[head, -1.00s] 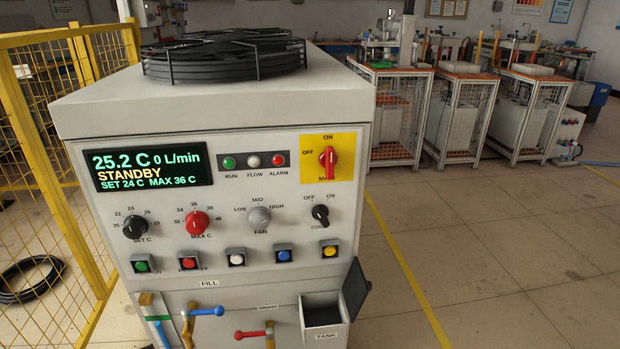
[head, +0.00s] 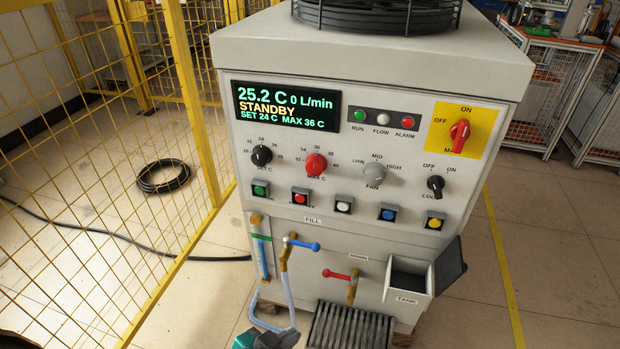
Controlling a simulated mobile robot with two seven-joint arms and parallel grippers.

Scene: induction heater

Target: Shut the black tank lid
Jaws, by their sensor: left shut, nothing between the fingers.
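The black tank lid (head: 450,264) stands open, tilted up and outward along the right side of the tank box. The tank box (head: 408,298), labelled TANK, sticks out from the lower right of the machine's front, and its dark opening (head: 408,277) is uncovered. My left gripper (head: 266,338) seems to be the dark and teal shape at the bottom edge, cut off by the frame. It is shut and empty, left of the tank box and well apart from the lid. My right gripper is not in view.
A blue-handled valve (head: 300,243) with a clear hose and a red-handled valve (head: 342,275) stick out left of the tank. A yellow mesh fence (head: 110,200) stands at left. The floor right of the lid is clear.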

